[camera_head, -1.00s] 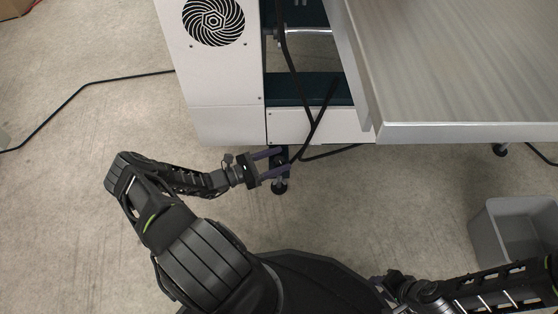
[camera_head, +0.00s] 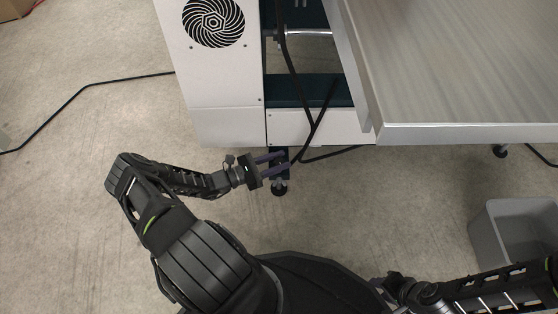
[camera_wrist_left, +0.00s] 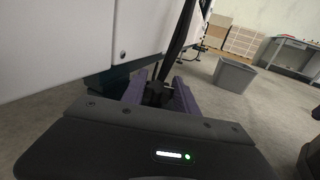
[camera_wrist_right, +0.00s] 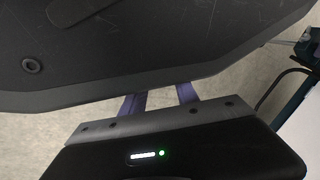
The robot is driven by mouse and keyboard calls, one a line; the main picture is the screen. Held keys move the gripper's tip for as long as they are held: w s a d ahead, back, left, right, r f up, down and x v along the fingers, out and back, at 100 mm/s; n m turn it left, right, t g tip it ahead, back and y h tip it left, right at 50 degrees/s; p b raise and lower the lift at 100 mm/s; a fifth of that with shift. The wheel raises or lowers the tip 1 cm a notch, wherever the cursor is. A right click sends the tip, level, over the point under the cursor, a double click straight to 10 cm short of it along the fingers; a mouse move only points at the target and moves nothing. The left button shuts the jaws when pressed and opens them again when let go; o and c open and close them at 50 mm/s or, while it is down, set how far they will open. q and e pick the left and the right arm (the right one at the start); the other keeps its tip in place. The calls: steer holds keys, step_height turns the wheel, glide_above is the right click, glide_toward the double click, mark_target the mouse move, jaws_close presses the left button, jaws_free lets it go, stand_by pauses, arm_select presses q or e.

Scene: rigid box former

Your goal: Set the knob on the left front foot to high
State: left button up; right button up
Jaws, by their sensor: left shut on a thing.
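The left front foot (camera_head: 279,189) of the machine is a dark round pad on the floor below the white frame. My left gripper (camera_head: 287,160) reaches in from the left just above this foot, with its purple fingers on either side of the foot's stem. In the left wrist view a black knob (camera_wrist_left: 157,93) sits between the fingers, and the gripper is shut on it. The knob's setting cannot be read. My right gripper (camera_wrist_right: 161,98) is at the bottom of the head view near my base, its fingers apart with nothing seen between them.
The white machine cabinet (camera_head: 222,85) and the steel table (camera_head: 470,60) stand above the foot. A black cable (camera_head: 318,120) hangs close to my left fingertips. A grey bin (camera_head: 490,235) stands at the right. The floor at the left is mostly clear.

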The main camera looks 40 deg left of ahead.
arm_select(q)
jaws_close()
